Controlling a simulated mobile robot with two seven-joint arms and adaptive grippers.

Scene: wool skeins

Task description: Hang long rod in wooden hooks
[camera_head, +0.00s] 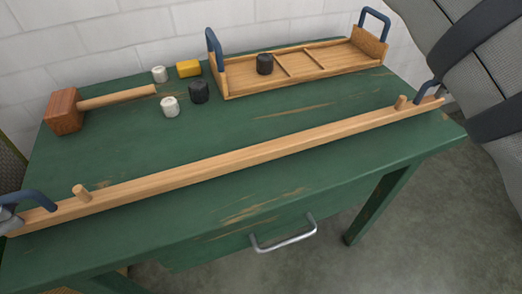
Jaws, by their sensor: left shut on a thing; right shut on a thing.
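A long wooden bar (250,153) spans the green table from lower left to upper right. A short wooden peg (82,193) stands up near its left end and another peg (400,102) near its right end. My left gripper (10,215), partly cut off by the picture's edge, is shut at the bar's left end, by a blue curved handle. My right gripper (436,90) is shut at the right end, by a similar handle. I cannot tell whether the bar touches the tabletop. No separate long rod or wooden hooks can be clearly made out.
The green table (200,135) has a drawer handle (283,240) in front. Behind the bar are a mallet (64,112), white pieces (169,106), a yellow block (188,68), a black piece (199,92) and a divided wooden tray (240,85) holding another black piece (265,64).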

